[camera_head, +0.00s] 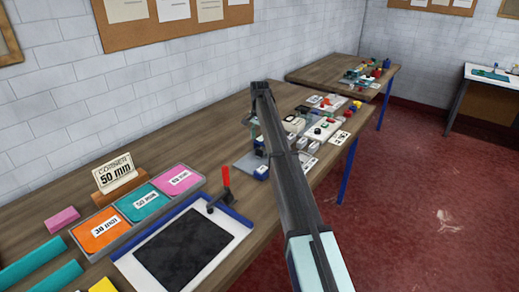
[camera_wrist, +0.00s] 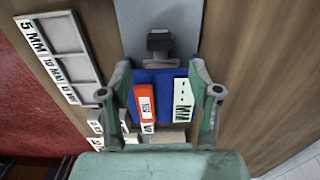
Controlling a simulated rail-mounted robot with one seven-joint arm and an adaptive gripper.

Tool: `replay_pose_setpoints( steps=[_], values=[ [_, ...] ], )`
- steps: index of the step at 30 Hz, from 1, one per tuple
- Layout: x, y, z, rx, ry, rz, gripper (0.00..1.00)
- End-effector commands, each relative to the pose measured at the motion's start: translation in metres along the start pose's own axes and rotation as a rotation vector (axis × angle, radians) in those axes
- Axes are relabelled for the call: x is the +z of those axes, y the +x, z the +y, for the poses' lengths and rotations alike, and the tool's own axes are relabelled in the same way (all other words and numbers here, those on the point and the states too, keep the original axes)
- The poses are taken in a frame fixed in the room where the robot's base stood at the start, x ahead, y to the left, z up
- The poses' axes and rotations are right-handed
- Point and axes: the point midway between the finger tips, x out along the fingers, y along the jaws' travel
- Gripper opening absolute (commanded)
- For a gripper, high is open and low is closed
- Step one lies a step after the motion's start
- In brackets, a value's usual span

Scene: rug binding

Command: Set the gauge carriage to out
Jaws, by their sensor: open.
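In the wrist view my gripper (camera_wrist: 159,70) is open, its two pale green fingers apart. Between and below the fingers is a blue block (camera_wrist: 157,77), which may be the gauge carriage; I cannot tell for sure. An orange piece with a white label (camera_wrist: 145,103) and a white dotted scale plate marked MM (camera_wrist: 183,98) lie over it. A dark knob (camera_wrist: 160,41) stands just beyond the fingertips on a grey plate (camera_wrist: 185,15). No contact with the fingers is clear. In the head view my arm largely hides the gripper and this spot.
A grey tray labelled 5 MM and 10 MM (camera_wrist: 60,45) lies left of my gripper in the wrist view. In the head view, several small devices (camera_head: 320,125) crowd the wooden bench (camera_head: 170,150).

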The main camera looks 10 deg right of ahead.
Motion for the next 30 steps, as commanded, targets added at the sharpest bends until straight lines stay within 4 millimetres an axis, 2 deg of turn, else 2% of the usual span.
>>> replay_pose_setpoints(
  steps=[6,12,18,25,26,30],
  values=[
    [0.001,0.039,0.001,0.001,0.0,-0.001,0.62],
    [0.0,0.063,0.0,0.0,0.0,0.0,0.62],
    [0.0,0.071,0.0,-0.001,0.0,0.001,0.62],
    [0.0,0.072,0.0,-0.001,0.0,0.001,0.62],
    [0.0,0.072,0.0,-0.001,0.0,0.001,0.55],
    [0.0,0.072,0.0,-0.001,0.0,0.001,0.06]
  ],
)
